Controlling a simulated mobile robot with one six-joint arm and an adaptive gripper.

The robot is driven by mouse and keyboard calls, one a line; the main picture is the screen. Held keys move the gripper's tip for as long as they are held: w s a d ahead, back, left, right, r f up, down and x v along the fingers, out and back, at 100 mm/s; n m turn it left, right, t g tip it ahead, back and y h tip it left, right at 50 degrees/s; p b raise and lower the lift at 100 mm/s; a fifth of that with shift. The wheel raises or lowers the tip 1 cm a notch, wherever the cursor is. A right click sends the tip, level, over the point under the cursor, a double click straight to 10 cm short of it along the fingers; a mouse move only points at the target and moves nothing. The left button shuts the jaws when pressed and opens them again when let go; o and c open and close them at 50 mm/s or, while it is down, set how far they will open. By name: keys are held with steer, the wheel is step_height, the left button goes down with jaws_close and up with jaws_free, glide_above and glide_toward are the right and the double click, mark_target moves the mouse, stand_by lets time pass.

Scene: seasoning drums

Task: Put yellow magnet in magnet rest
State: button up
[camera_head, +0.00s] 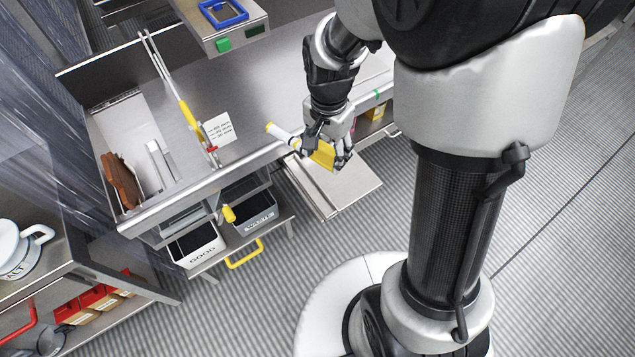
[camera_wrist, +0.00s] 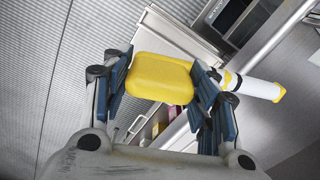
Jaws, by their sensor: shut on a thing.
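The yellow magnet (camera_head: 322,156) is a rounded yellow block in my gripper (camera_head: 330,150). In the wrist view the magnet (camera_wrist: 158,79) sits between the two blue-padded fingers of my gripper (camera_wrist: 160,74), which is shut on it. My gripper holds it at the front edge of the steel bench, over the grey drawer or shelf (camera_head: 340,187) below. I cannot tell for sure which thing is the magnet rest.
A white cylinder with yellow ends (camera_head: 281,133) is close to my gripper at the bench edge; it also shows in the wrist view (camera_wrist: 255,88). Bins (camera_head: 197,246) hang below. The bench middle is clear.

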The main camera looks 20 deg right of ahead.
steer(key=m, duration=0.1)
steer(key=r+m, duration=0.1)
steer(key=shift+s+a+m, duration=0.4)
steer(key=shift+s+m, duration=0.1)
steer(key=shift+m, duration=0.3)
steer(key=b, duration=0.6)
glide_above(324, 204)
step_height(324, 204, down, 20)
steer(key=shift+r, duration=0.1)
steer(key=shift+f, duration=0.2)
steer(key=o, duration=1.3)
